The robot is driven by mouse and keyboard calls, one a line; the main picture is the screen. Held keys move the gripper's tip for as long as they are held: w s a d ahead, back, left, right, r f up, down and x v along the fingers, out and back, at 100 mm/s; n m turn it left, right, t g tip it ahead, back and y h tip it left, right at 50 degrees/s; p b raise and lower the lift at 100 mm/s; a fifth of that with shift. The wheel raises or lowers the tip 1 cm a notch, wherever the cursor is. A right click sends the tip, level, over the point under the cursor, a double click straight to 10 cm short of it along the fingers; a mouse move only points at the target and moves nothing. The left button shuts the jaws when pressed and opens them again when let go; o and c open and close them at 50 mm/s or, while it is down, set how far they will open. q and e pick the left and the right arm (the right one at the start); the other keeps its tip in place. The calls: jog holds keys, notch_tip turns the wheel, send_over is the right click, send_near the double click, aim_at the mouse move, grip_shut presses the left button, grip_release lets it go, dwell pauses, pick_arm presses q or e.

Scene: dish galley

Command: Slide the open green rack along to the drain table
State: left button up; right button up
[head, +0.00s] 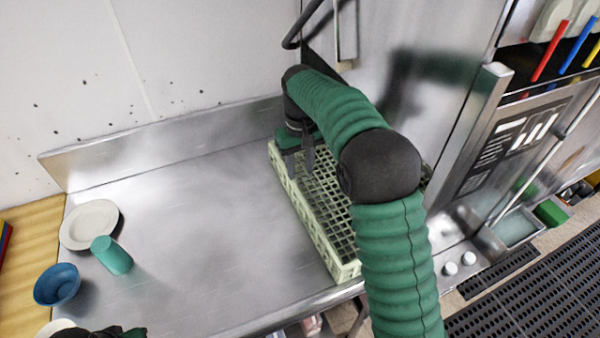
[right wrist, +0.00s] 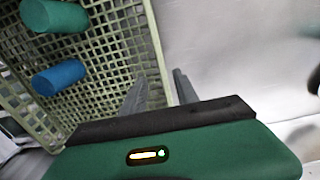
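The open green rack (head: 332,232) is a pale green lattice crate lying on the right part of the steel table (head: 200,230). My right arm hides much of its right side. My right gripper (head: 302,160) is at its far left corner region. In the right wrist view, the two fingers (right wrist: 165,88) stand close on either side of the rack's rim (right wrist: 152,35), one inside and one outside. A green cup (right wrist: 55,16) and a blue cup (right wrist: 58,77) lie in the rack. Only a dark piece of my left gripper (head: 100,332) shows at the bottom edge.
A raised steel backsplash (head: 160,148) runs along the wall. Steel equipment (head: 520,140) stands to the right.

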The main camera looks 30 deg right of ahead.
aim_at(300, 205)
notch_tip(300, 205, down, 17)
jog(key=shift+r, duration=0.1)
dwell(0.4)
jog(key=shift+c, duration=0.2)
grip_shut()
dwell(1.2)
